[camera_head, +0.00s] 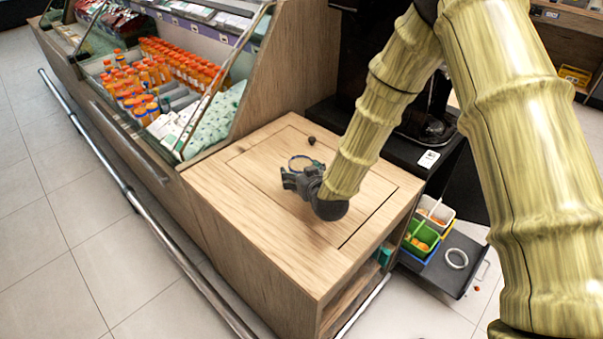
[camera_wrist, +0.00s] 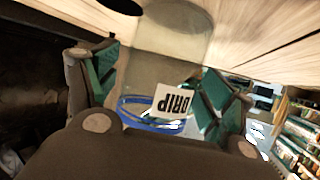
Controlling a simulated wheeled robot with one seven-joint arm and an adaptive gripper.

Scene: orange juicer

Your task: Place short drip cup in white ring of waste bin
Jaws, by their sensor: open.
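The short drip cup (camera_head: 300,161) stands on the wooden counter, its round rim showing just behind my gripper (camera_head: 300,182). In the wrist view, which is upside down, the clear cup (camera_wrist: 168,48) has a blue rim and a white "DRIP" label. It sits between the two green-padded fingers of my gripper (camera_wrist: 158,92), which is open around it. I cannot tell whether either pad touches it. The white ring (camera_head: 457,258) lies on the black surface of the pulled-out waste bin drawer (camera_head: 440,275), low at the right of the counter.
The wooden counter (camera_head: 255,215) is mostly clear, with a small dark round spot (camera_head: 311,140) behind the cup. Green (camera_head: 422,236) and white (camera_head: 437,209) bins with orange bits stand in the drawer. A display case of orange bottles (camera_head: 180,62) is at left. A black machine stands behind my arm.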

